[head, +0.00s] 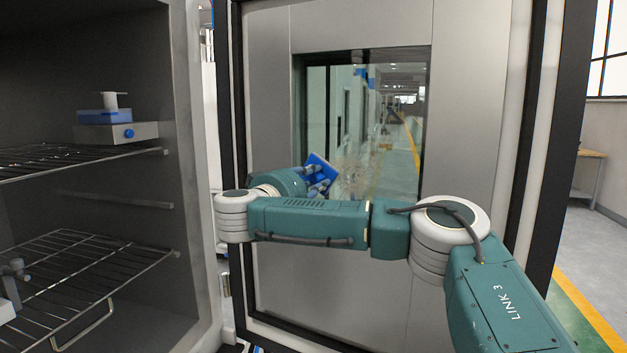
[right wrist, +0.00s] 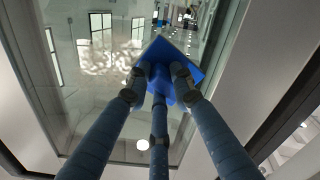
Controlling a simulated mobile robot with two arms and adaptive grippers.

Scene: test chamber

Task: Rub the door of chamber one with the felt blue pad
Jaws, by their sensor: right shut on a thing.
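The open chamber door (head: 465,150) has a grey metal frame around a glass window (head: 395,120). A pale, patchy smudge (head: 357,168) shows on the glass, and it also shows in the right wrist view (right wrist: 98,80). My right gripper (head: 318,183) is shut on the felt blue pad (head: 325,168), in front of the window's lower left. In the right wrist view its three fingers hold the blue pad (right wrist: 187,57) tilted, just right of the smudge. I cannot tell whether the pad touches the glass. My left gripper is not in view.
The chamber interior stands open at left with an upper wire rack (head: 60,160) and a lower one (head: 85,265). Part of another device (head: 10,285) shows at the lower left edge. A bench (head: 592,157) stands far right.

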